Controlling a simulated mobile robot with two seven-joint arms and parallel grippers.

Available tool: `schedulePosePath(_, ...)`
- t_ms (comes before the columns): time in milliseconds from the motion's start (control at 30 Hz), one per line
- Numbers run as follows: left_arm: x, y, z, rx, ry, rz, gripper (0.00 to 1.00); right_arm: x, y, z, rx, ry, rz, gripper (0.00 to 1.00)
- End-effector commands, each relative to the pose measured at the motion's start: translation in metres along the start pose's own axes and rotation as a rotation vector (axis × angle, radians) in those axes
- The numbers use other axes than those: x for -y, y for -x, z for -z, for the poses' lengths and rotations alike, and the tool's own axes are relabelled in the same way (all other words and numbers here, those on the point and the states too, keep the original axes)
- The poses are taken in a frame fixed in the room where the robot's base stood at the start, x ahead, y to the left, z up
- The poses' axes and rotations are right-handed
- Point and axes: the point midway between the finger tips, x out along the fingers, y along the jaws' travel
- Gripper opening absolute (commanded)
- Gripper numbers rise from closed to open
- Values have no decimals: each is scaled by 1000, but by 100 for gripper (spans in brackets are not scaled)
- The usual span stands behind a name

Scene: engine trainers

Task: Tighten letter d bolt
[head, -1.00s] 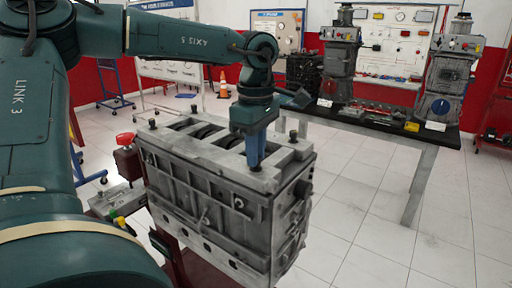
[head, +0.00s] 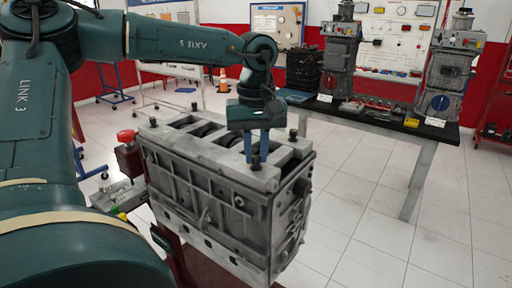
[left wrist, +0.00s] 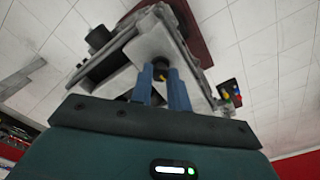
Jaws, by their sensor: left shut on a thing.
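The grey engine block (head: 205,185) stands in the middle of the head view, with dark bolts standing up from its top. My left gripper (head: 257,155) points down at the block's near right top edge. Its two blue fingers are shut on a dark bolt (head: 256,162), one finger on each side. The left wrist view also shows this bolt (left wrist: 160,68) between the fingertips. Other bolts stand at the right corner (head: 293,134), the far edge (head: 195,107) and the left corner (head: 153,122). No letter marks are readable. My right gripper is not in view.
A control box with a red knob (head: 126,137) is beside the block on the left. A dark-topped table (head: 375,120) with more engine units stands behind to the right. An orange cone (head: 223,82) stands farther back. The tiled floor at right is clear.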

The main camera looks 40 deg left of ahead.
Motion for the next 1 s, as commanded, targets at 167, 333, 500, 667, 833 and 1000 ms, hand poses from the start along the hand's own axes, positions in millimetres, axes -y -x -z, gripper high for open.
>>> schedulePosePath(167,-1,2,1,-4,-115,-4,0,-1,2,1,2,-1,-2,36)
schedulePosePath(333,-1,2,1,-5,-190,-3,0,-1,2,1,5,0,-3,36)
schedulePosePath(500,-1,2,1,-5,-230,-4,0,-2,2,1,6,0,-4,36)
schedulePosePath(667,-1,2,1,-6,-246,-4,0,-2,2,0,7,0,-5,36)
schedulePosePath(833,-1,2,1,-6,-247,-4,0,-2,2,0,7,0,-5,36)
schedulePosePath(1000,-1,2,1,-5,-247,-4,0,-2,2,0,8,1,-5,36)
